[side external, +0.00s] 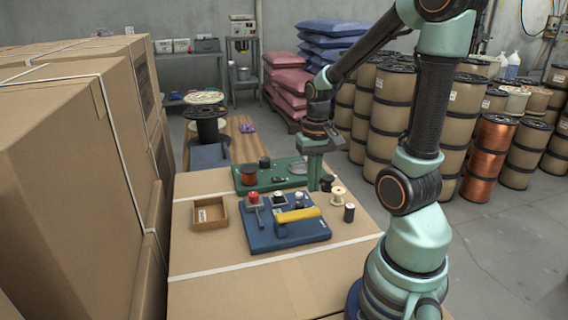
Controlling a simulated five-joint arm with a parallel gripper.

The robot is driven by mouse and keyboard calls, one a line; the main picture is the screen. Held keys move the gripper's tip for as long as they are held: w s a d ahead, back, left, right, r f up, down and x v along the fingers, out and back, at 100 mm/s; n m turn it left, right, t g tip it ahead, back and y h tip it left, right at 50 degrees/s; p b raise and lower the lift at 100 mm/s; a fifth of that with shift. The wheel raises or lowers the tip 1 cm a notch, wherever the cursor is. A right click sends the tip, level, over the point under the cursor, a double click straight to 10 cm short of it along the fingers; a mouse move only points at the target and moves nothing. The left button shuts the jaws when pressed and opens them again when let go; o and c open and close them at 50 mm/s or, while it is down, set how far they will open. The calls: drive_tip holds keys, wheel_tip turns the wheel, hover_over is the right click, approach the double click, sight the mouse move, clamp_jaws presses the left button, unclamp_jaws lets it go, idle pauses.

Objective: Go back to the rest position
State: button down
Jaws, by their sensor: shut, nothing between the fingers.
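My gripper (314,172) points down at the back right of the cardboard work surface (262,268), beside the right edge of the green tray (244,184). It is shut and empty. Its tips are close to a small dark spool (327,183); I cannot tell whether they touch it. My arm reaches up and back from its base at the right front, bent at the elbow.
A pale spool (339,196) and dark spool (349,212) stand right. Tall cartons (70,190) wall the left side.

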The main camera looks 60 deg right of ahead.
drive_tip(key=w+a+r+n+t, duration=0.2)
drive_tip(key=a+r+n, duration=0.2)
drive_tip(key=a, duration=0.3)
drive_tip(key=w+a+r+n+t, duration=0.2)
drive_tip(key=a+r+n+t, duration=0.1)
drive_tip(key=a+r, duration=0.4)
drive_tip(key=shift+w+a+r+n, duration=0.2)
drive_tip(key=shift+a+r+n, duration=0.05)
drive_tip(key=shift+a+n, duration=0.6)
drive_tip(key=c, duration=1.4)
unclamp_jaws()
drive_tip(key=o, duration=0.5)
drive_tip(key=shift+d, duration=0.2)
drive_tip(key=o, duration=0.9)
drive_tip(key=shift+w+d+m+g, duration=0.3)
drive_tip(key=shift+w+d+m, duration=0.35)
drive_tip(key=shift+d, duration=0.35)
drive_tip(key=w+d+f+m+g, duration=0.2)
drive_tip(key=d+f+m, duration=0.15)
drive_tip(key=d, duration=0.35)
drive_tip(key=w+d+f+m+g, duration=0.2)
drive_tip(key=d+f+m+g, duration=0.15)
drive_tip(key=d, duration=0.35)
wheel_tip(320, 180, down, 8)
drive_tip(key=shift+a+m+t, duration=0.2)
drive_tip(key=shift+m+t, duration=0.1)
drive_tip(key=shift+t, duration=0.15)
